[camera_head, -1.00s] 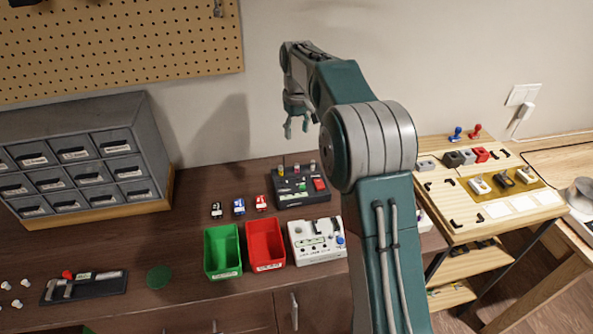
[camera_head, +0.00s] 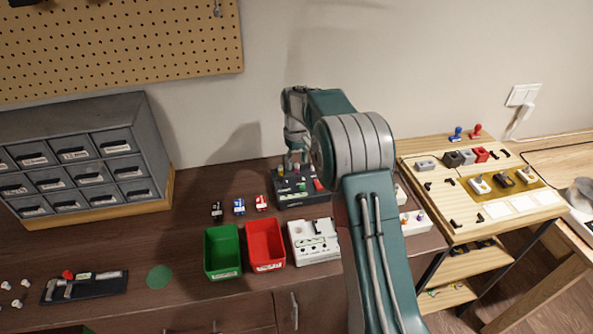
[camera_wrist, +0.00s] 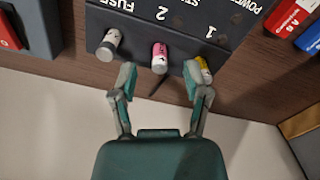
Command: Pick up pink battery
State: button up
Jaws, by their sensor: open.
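The pink battery (camera_wrist: 159,57) stands at the edge of a dark box (camera_wrist: 165,20) in the wrist view, between a white-and-grey cylinder (camera_wrist: 109,44) and a yellow one (camera_wrist: 202,70). My gripper (camera_wrist: 160,80) is open, its fingers spread with the pink battery in the gap between the tips in this view. I cannot tell whether the fingers touch anything. The right fingertip overlaps part of the yellow cylinder. In the head view my gripper (camera_head: 295,160) is over the back of the dark box (camera_head: 300,200), and the pink battery cannot be made out there.
A green bin (camera_head: 222,252), a red bin (camera_head: 265,245) and a white device (camera_head: 313,242) stand in front of the dark box. Several small coloured items lie to its left. A drawer cabinet (camera_head: 85,155) stands at the left. A wooden workstation (camera_head: 490,215) is at the right.

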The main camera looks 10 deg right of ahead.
jog(key=shift+f, duration=0.85)
grip_shut()
